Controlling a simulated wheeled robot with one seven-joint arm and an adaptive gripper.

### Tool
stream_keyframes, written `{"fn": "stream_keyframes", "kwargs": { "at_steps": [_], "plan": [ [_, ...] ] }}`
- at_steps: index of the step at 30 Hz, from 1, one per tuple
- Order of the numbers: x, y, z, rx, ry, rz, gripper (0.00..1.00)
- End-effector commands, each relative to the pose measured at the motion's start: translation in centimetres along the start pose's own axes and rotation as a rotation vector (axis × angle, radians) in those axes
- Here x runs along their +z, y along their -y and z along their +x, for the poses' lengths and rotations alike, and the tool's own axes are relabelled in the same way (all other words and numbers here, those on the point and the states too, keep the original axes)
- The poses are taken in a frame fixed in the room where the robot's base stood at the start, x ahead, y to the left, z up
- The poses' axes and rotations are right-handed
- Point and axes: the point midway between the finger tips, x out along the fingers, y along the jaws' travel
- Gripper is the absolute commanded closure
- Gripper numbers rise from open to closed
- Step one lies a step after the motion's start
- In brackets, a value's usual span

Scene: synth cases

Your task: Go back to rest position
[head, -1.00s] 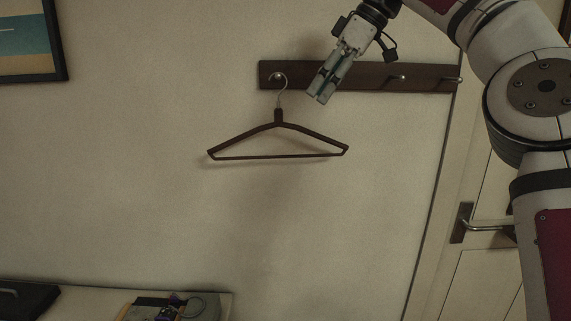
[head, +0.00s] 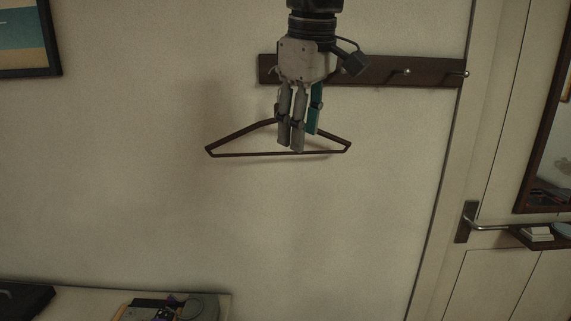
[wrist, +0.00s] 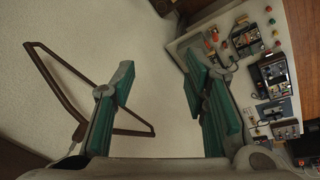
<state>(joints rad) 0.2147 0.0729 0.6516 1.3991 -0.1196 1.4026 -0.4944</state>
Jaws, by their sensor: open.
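A dark brown hanger (head: 245,154) hangs against the wall below the rack (head: 380,71) in the head view. Its hook and part of its middle are hidden behind my gripper (head: 298,143). My gripper points down in front of the hanger, fingers spread and empty. In the wrist view the hanger (wrist: 57,88) shows at the left, partly behind one finger. The teal pads of my gripper (wrist: 158,80) are well apart there, with only bare wall between them.
A picture (head: 28,38) hangs at the upper left. A door with a lever handle (head: 470,223) and a small shelf (head: 540,240) is at the right. A surface holding devices lies low; a panel with several devices (wrist: 270,80) shows in the wrist view. The wall is otherwise clear.

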Motion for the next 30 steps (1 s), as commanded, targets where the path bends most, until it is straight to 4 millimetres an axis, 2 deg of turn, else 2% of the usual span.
{"fn": "stream_keyframes", "kwargs": {
  "at_steps": [11,15,18,21,24,30],
  "plan": [
    [14.5,3.4,3.9,0.173,-0.001,0.447,0.59],
    [20.3,5.0,6.1,0.185,-0.055,0.634,0.59],
    [23.6,6.4,8.0,0.176,-0.099,0.749,0.59],
    [25.9,7.6,9.5,0.160,-0.135,0.834,0.59],
    [27.2,8.4,10.6,0.146,-0.158,0.887,0.59],
    [27.9,8.8,11.2,0.138,-0.169,0.915,0.59]
  ]
}}
